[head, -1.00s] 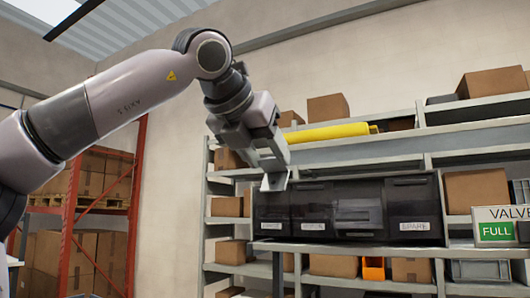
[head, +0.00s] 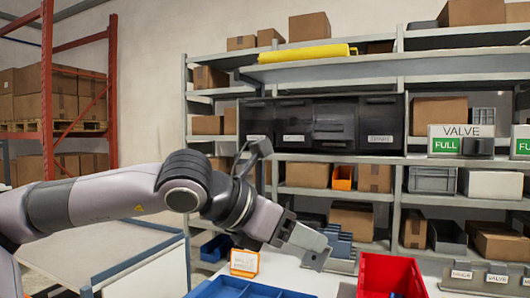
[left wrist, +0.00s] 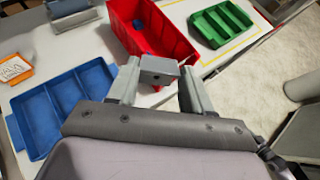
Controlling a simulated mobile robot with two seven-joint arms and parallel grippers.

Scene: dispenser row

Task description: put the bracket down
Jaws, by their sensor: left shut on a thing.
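My left gripper (head: 302,238) comes in from the left in the head view, tilted downward over the worktable. It is shut on the bracket (head: 316,259), a small grey metal piece at its tip. In the left wrist view the bracket (left wrist: 160,67) sits between the two fingers of the gripper (left wrist: 160,82), with its flat face showing. The bracket is held above the table, left of the red bin (head: 392,276) in the head view. In the wrist view the red bin (left wrist: 150,30) lies just beyond the bracket. My right gripper is not in view.
A blue divided tray (head: 236,289) and an orange-framed sign (head: 244,263) are near the gripper. A blue-grey slotted rack (head: 341,244) stands behind. A green tray (left wrist: 221,22) lies right of the red bin. Dark dispensers (head: 330,124) stand on the shelf. Little bare table (head: 285,272) shows.

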